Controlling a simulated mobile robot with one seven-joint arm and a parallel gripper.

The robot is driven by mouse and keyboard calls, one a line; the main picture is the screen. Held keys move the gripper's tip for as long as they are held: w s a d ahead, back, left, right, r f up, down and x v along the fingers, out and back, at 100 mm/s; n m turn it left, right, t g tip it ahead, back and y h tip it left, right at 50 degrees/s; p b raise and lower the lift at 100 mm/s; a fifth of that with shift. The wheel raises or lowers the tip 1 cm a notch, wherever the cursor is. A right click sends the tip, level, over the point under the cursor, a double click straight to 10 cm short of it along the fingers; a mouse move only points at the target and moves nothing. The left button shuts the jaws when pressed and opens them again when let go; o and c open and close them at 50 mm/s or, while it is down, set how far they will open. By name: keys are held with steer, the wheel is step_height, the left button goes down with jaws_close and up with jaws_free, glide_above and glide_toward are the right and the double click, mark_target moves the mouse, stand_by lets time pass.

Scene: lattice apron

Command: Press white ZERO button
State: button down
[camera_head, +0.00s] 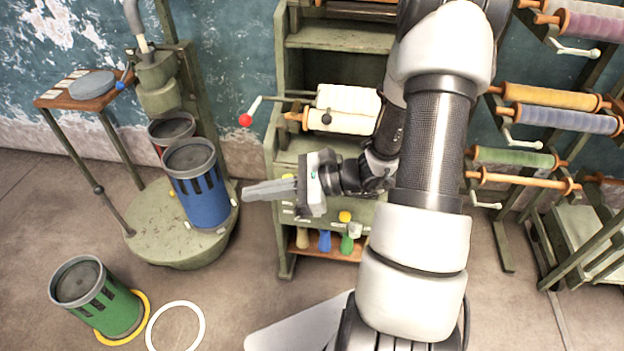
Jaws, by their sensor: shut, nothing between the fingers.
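The green cabinet (281,150) stands at the middle, behind my arm. My gripper (246,192) is shut and empty, its fingers together and pointing left in front of the cabinet's left side. I cannot make out a white ZERO button; my gripper and arm cover much of the cabinet front. Small pale marks (288,212) show on the front just below the fingers, too small to read. A round yellow knob or button (345,216) shows to the right, below my wrist. I cannot tell whether the gripper touches the cabinet.
A crank with a red knob (246,120) sticks out left of a white roll (346,108). A blue canister (198,184) stands on a round green base (165,245) at left. A green canister (100,300) and a white ring (175,327) are on the floor. Spool racks (560,115) stand at right.

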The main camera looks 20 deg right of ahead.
steer(key=w+d+f+m+t+h+b, duration=0.1)
steer(key=d+f+m+t+h, duration=0.3)
steer(key=d+f+m, duration=0.4)
steer(key=w+d+f+m+t+h+b, duration=0.1)
steer(key=d+f+m+t+h+b, duration=0.2)
steer(key=f+m, duration=0.8)
steer(key=d+f+t+h, duration=0.2)
steer(key=d+f+h, duration=0.1)
steer(key=d, duration=0.1)
steer(key=shift+w+d+f+t, duration=0.2)
steer(key=shift+d+f+t, duration=0.05)
steer(key=shift+d+t, duration=0.1)
steer(key=w+d+b, duration=0.1)
steer(key=w+d, duration=0.4)
steer(key=w, duration=0.2)
steer(key=shift+w+b, duration=0.15)
steer(key=shift+b, duration=0.15)
steer(key=shift+w, duration=0.1)
stand_by(0.4)
steer(key=shift+w+d, duration=0.2)
steer(key=shift+w, duration=0.05)
